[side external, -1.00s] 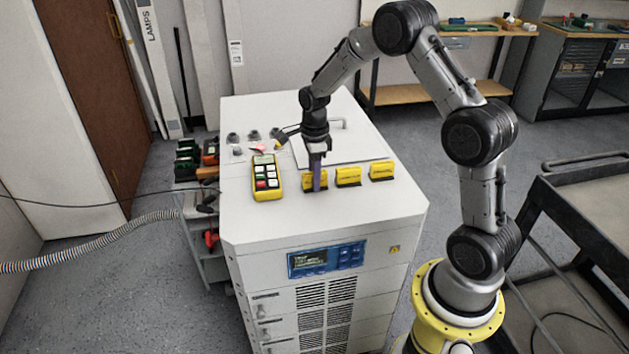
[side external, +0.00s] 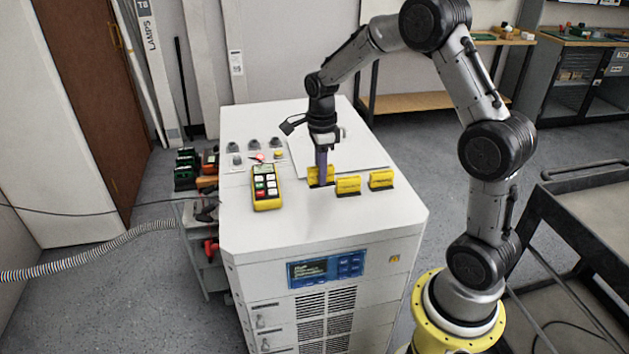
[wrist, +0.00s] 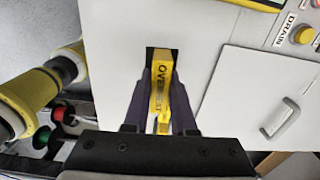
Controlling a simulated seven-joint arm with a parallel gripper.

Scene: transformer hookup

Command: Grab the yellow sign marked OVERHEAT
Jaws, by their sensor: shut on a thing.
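The yellow sign marked OVERHEAT (wrist: 160,92) is between the two fingers of my gripper (wrist: 160,118) in the wrist view, its black lettering readable along its length. Dark material shows around its far end. In the side view my gripper (side external: 321,172) points straight down and is shut on this sign (side external: 314,177). The fingers hide part of it. The sign appears raised a little above the white cabinet top. Two similar yellow signs on black bases, a middle one (side external: 348,186) and a right one (side external: 381,179), stand to its right; their text is too small to read.
A yellow handheld keypad (side external: 266,187) lies left of my gripper on the white cabinet (side external: 300,228). Several knobs and buttons sit behind it. A hatch with a handle (wrist: 281,118) is in the wrist view. The cabinet's front top area is clear.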

